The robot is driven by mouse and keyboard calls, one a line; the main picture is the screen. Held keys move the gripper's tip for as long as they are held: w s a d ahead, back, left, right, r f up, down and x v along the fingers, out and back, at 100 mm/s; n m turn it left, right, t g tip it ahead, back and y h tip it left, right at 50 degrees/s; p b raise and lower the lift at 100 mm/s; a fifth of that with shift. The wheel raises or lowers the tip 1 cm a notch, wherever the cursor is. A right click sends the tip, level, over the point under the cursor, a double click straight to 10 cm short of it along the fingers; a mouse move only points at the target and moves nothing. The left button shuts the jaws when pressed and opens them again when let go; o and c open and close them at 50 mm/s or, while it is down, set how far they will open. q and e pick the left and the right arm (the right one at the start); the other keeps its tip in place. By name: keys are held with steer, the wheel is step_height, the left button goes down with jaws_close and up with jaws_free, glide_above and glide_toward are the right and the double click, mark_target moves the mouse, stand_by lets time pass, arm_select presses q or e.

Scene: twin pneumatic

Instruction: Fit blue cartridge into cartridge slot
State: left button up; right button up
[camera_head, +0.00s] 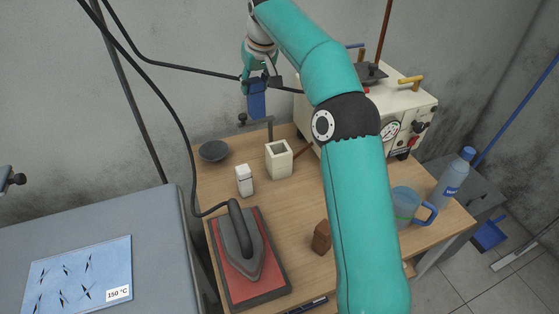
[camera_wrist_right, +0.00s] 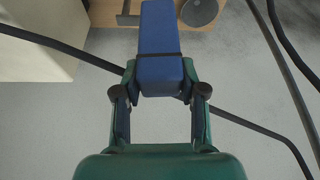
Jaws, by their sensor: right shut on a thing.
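The blue cartridge (camera_head: 257,104) hangs upright from my right gripper (camera_head: 259,80), in the air behind the table's back edge in the head view. In the right wrist view, the right gripper (camera_wrist_right: 159,92) is shut on one end of the blue cartridge (camera_wrist_right: 161,35), which points away from the fingers. A cream block (camera_head: 279,160) with a square opening in its top stands on the table below and to the right of the cartridge; it looks like the cartridge slot. The cartridge is well apart from it.
A dark bowl (camera_head: 214,151), a small white container (camera_head: 244,181), an iron (camera_head: 240,240) on a red pad and a brown block (camera_head: 321,238) share the wooden table. A cream machine (camera_head: 402,118) stands at back right. Black cables pass near my right gripper.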

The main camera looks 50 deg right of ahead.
steer(key=s+d+r+m, duration=0.1)
steer(key=s+d, duration=0.2)
steer(key=d, duration=0.2)
step_height(320, 180, down, 20)
steer(key=b, duration=0.4)
steer(key=shift+d+b, duration=0.2)
steer(key=shift+b, duration=0.1)
steer(key=shift+s, duration=0.1)
steer(key=o, duration=1.2)
steer(key=shift+o, duration=0.2)
